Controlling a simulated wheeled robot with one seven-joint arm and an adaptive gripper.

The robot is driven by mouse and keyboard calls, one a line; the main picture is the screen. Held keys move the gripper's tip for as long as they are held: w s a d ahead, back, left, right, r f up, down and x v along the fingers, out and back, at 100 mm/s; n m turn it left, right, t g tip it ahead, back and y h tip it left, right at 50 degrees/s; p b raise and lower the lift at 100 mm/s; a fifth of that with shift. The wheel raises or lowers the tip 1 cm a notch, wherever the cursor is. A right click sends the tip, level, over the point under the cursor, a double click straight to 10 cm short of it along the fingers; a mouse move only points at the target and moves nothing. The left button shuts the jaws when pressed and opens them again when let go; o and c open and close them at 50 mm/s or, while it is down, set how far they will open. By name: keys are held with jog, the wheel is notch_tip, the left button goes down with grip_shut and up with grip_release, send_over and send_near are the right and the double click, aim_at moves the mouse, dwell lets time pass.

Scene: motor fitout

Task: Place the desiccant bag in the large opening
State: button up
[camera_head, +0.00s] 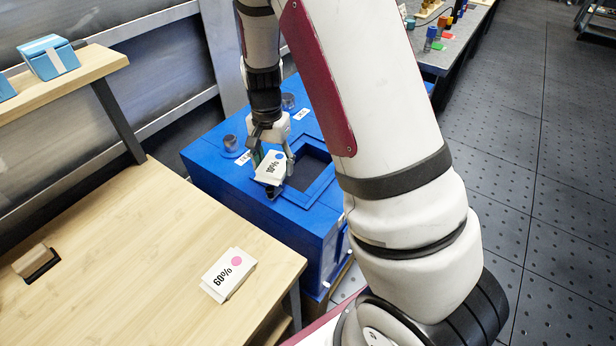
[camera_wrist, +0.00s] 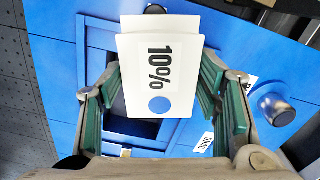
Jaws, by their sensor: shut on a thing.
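A white desiccant bag (camera_head: 270,168) marked "10%" with a blue dot is held in my gripper (camera_head: 277,177). In the wrist view the bag (camera_wrist: 158,75) sits between the green-padded fingers of my gripper (camera_wrist: 160,85), its label facing the camera. The large square opening (camera_head: 308,170) is in the top of a blue box, inside a raised blue frame. The bag is above the left side of this opening in the head view. In the wrist view the bag hides much of the opening (camera_wrist: 117,104).
The blue box (camera_head: 215,185) has a grey knob (camera_head: 230,142) and another cylinder (camera_head: 288,101) on top. A second white bag (camera_head: 228,272) marked "60%" with a pink dot lies on the wooden table (camera_head: 130,260). A blue package (camera_head: 48,57) sits on a shelf.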

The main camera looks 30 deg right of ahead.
aim_at(303, 177)
jog(key=d+m, duration=0.1)
jog(key=m, duration=0.1)
jog(key=w+d+m, duration=0.1)
jog(key=m, duration=0.1)
jog(key=d+m+b, duration=0.1)
jog(key=d+m, duration=0.1)
jog(key=m, duration=0.1)
jog(key=shift+w+f, duration=0.15)
jog(key=shift+f, duration=0.05)
jog(key=w+d+m+b, duration=0.2)
jog(key=d+m, duration=0.4)
jog(key=m, duration=0.8)
jog(key=f, duration=0.9)
jog(key=shift+s+d+f+b, duration=0.1)
jog(key=shift+s+f+b, duration=0.1)
jog(key=shift+f+b, duration=0.2)
jog(key=shift+f, duration=0.1)
jog(key=o, duration=1.3)
jog(key=shift+c, duration=0.2)
